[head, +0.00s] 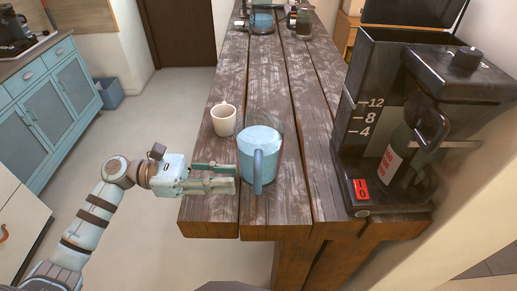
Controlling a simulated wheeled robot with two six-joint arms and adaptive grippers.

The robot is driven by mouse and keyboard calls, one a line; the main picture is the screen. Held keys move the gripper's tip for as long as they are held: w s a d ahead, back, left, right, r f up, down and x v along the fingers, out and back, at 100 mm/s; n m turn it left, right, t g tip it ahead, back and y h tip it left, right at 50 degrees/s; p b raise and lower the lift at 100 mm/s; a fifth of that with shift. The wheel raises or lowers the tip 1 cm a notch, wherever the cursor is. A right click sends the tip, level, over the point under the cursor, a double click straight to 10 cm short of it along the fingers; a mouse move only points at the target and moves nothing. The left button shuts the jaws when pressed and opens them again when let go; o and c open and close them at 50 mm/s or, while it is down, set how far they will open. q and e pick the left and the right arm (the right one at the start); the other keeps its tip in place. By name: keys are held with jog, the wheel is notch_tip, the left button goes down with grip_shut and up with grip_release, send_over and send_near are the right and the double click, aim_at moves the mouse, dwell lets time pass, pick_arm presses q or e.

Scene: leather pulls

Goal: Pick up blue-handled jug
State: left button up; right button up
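The blue-handled jug (262,147) stands upright near the front end of the wooden table. It is clear, with pale blue contents or lining, and its blue handle (258,172) faces me. My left gripper (236,178) is just left of the jug, low beside the handle, with its fingers pointing right. Its two fingers are apart with a gap between them, and nothing shows in the gap. The fingertips come close to the jug's left side; I cannot tell if they touch it. My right gripper is not in view.
A white mug (224,119) stands just behind and left of the jug. A black coffee machine (400,130) fills the table's right side. Another blue-toned jug (262,20) stands at the far end. The plank table (310,200) is clear between jug and machine.

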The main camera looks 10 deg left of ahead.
aim_at(258, 179)
pick_arm(q)
jog(key=p+x, duration=0.1)
jog(key=x, duration=0.1)
jog(key=p+x, duration=0.1)
jog(key=x, duration=0.4)
jog(key=shift+s+d+r+p, duration=0.1)
jog(key=shift+s+r+p, duration=0.2)
jog(key=shift+p, duration=0.1)
jog(key=shift+w+d+f, duration=0.15)
jog(key=shift+d+f, duration=0.05)
grip_shut()
